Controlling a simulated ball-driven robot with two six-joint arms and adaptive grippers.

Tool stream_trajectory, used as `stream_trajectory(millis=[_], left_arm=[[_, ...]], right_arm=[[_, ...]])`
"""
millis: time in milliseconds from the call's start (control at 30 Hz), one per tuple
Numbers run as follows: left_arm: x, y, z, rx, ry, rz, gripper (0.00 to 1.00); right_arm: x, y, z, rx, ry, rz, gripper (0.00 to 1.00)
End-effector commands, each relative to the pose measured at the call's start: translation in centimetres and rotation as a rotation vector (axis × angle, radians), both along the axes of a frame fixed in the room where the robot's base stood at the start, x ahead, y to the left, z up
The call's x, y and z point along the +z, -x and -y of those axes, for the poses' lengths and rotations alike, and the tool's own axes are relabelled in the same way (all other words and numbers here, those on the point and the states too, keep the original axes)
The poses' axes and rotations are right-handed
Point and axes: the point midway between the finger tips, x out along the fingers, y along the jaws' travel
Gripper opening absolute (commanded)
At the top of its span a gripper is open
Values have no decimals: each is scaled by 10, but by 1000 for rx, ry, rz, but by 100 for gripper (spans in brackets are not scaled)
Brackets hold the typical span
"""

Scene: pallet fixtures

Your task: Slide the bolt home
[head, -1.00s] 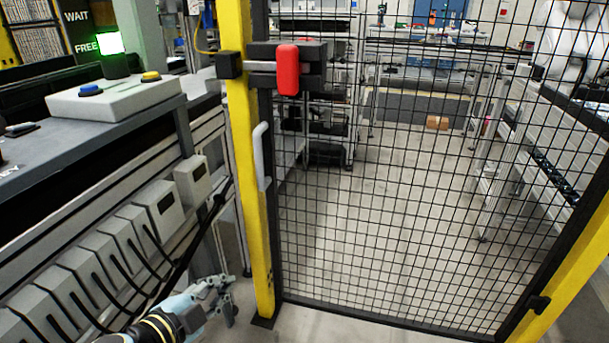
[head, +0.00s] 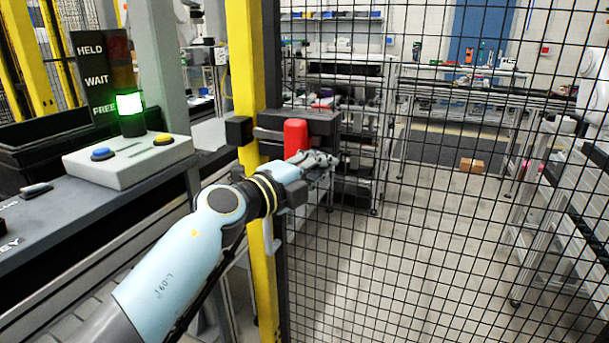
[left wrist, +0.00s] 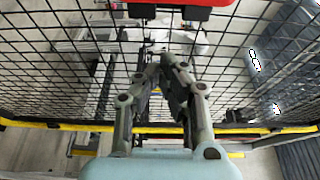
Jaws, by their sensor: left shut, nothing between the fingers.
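The bolt's red handle (head: 296,137) stands upright at the dark bolt housing (head: 318,122) on the mesh gate. A black catch block (head: 238,130) sits on the yellow post to its left. A short bar shows between them, but I cannot tell whether its end is inside the catch. My left gripper (head: 330,160) is just right of and below the handle, shut and empty; contact is unclear. In the left wrist view its closed fingers (left wrist: 165,62) are in front of the mesh, with the red handle (left wrist: 185,2) at the top edge. My right gripper is out of view.
The yellow post (head: 247,60) and mesh gate (head: 440,220) stand close in front. A grey pull handle (head: 270,235) is partly behind my arm. At left, a button box (head: 128,160) stands on a bench beneath a lamp lit green (head: 130,103) at FREE.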

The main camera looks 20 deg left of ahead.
Motion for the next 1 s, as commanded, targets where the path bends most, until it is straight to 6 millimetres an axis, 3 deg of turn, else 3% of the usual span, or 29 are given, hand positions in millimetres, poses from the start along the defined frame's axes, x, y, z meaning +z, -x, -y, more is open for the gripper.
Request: stream_trajectory(millis=[167,200,400,867,1000], left_arm=[[-2,-33,11,-1,0,0,0],[-3,-30,0,1,-6,-1,0],[-1,-30,-23,0,-3,-1,0],[0,-30,-30,0,1,-1,0],[1,-31,-50,1,-3,-3,0]], right_arm=[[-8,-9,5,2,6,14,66],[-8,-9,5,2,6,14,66],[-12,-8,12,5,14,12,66],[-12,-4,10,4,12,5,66],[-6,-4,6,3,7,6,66]])
